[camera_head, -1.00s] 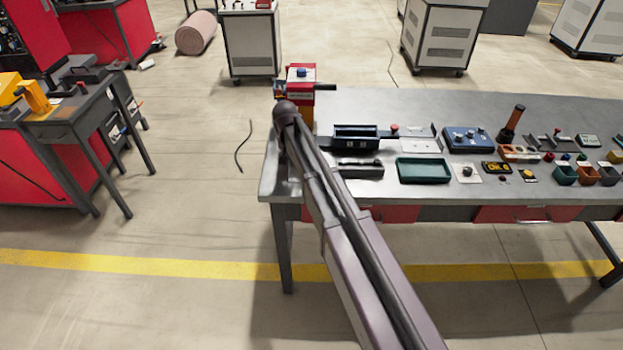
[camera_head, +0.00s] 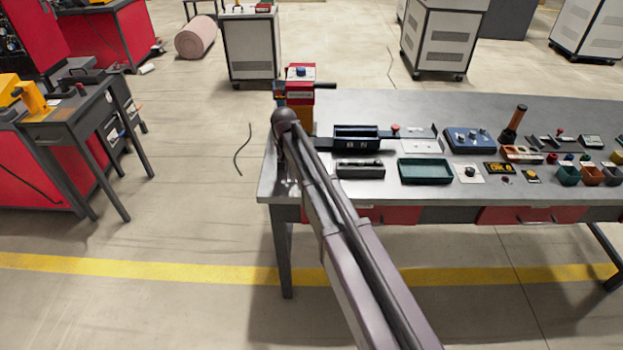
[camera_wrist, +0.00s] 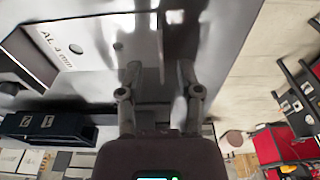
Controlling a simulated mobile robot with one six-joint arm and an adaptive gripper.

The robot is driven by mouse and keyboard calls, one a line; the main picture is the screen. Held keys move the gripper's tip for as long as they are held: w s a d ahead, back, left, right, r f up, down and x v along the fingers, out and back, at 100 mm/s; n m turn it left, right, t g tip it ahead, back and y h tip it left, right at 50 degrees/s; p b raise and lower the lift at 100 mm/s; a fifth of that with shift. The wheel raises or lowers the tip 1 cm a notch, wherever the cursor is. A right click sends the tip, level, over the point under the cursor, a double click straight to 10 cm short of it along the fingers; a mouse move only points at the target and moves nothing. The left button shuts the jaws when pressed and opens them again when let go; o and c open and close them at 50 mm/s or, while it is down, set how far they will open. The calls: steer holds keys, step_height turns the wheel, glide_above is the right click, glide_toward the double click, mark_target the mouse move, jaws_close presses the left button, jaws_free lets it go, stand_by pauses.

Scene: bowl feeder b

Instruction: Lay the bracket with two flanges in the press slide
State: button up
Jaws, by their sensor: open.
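My gripper (camera_wrist: 160,68) is open in the wrist view, its two fingers apart over the bench, with a shiny metal surface between and beyond them. I cannot tell whether a bracket lies there. In the head view my arm hides the gripper at the bench's left end. Thin metal pieces (camera_head: 434,131) stand by a white sheet (camera_head: 421,146); I cannot tell whether one is the bracket with two flanges.
A light plate marked "AL 4 mm" (camera_wrist: 70,35) is at upper left in the wrist view. A dark holder marked 1 and 2 (camera_wrist: 48,124) sits below it. Floor lies left of the bench.

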steer(key=shift+w+f+b, duration=0.15)
steer(key=shift+f+b, duration=1)
steer(key=shift+f, duration=0.3)
jaws_close()
